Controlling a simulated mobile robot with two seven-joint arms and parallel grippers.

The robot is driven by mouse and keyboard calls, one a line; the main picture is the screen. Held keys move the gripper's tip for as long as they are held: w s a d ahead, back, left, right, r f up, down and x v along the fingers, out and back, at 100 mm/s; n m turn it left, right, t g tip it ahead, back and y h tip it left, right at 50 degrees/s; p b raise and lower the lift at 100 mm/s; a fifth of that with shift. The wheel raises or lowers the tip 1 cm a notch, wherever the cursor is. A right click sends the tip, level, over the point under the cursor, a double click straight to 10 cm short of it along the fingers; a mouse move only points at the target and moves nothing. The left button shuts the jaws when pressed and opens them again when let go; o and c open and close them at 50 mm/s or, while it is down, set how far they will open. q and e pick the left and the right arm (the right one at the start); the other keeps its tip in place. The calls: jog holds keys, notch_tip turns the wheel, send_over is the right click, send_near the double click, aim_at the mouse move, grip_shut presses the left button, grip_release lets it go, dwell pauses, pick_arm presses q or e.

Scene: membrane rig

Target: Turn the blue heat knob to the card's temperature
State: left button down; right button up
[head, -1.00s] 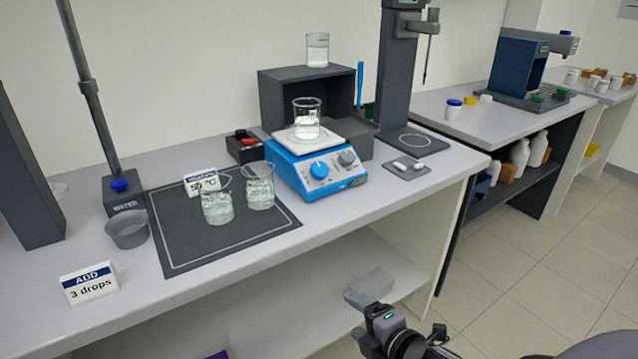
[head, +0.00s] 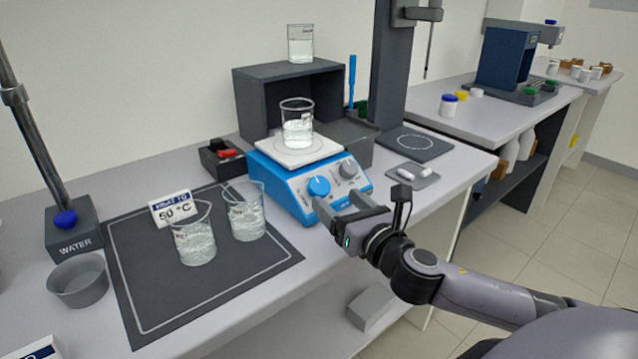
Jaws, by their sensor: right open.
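The blue heat knob (head: 319,186) is on the sloped front panel of the blue hotplate stirrer (head: 290,200), left of a grey knob (head: 349,169). A beaker of clear liquid (head: 297,127) stands on its white top plate. The card (head: 172,207) on the dark mat reads "HEAT TO 50 °C"; a beaker in front partly covers its lower edge. My right gripper (head: 334,206) is open, just in front of the stirrer's panel, below the two knobs. Its fingers point at the panel; whether they touch it I cannot tell. My left gripper is not in view.
Two beakers of clear liquid (head: 194,242) (head: 246,214) stand on the dark mat (head: 150,305), left of the stirrer. A small tray with white stir bars (head: 412,175) lies to its right. A grey bowl (head: 78,281) sits at the left.

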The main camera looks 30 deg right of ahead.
aim_at(320, 185)
jog(key=shift+w+d+p, duration=0.15)
jog(key=shift+w, duration=1.45)
jog(key=shift+w+d+p, duration=0.1)
jog(key=shift+w+p, duration=0.05)
jog(key=shift+w, duration=1.45)
jog(key=c, duration=1.1)
